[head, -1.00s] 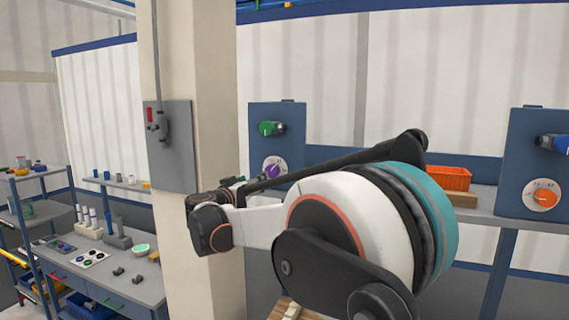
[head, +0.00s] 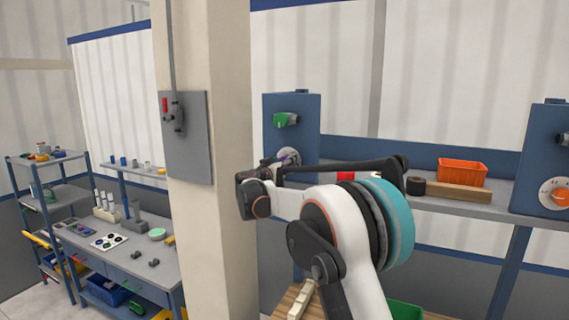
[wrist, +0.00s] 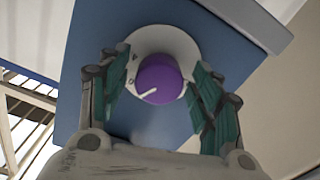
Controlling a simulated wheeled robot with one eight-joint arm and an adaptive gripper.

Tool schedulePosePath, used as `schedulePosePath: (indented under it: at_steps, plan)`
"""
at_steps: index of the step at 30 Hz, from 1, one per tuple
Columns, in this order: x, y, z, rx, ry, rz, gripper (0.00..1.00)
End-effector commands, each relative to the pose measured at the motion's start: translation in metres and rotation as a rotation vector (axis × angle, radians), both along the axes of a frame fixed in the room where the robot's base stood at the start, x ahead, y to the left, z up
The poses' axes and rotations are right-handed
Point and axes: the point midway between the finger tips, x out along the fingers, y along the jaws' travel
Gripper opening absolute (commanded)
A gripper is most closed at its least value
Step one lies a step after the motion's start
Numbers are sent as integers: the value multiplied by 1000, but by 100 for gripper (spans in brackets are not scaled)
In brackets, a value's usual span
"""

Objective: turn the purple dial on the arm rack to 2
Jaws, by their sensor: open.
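The purple dial (wrist: 159,79) sits on a round white plate on a blue panel (wrist: 85,50) in the wrist view. A white pointer line on the dial points toward its lower left. My gripper (wrist: 158,95) is open, with one green-padded finger on each side of the dial and gaps between pads and dial. In the head view the dial's white plate (head: 289,156) shows on the left blue panel (head: 305,112), and the purple knob is mostly hidden by my gripper and wrist. The scale marks are too small to read.
A green-handled valve (head: 286,120) is above the dial. A second blue panel with an orange dial (head: 558,194) stands at the right. An orange bin (head: 462,172) and a wooden block (head: 458,192) lie on the shelf between. A beige pillar (head: 210,240) stands close left.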

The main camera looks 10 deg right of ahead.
Motion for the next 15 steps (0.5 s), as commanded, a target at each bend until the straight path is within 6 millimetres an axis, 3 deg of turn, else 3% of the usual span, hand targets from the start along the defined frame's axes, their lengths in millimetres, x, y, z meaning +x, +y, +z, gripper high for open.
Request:
schedulePosePath:
  at_steps: [8,13,15]
  plan:
    - [1,-1,0,0,0,0,59]
    - [1,0,0,0,0,0,20]
    - [1,0,0,0,0,0,14]
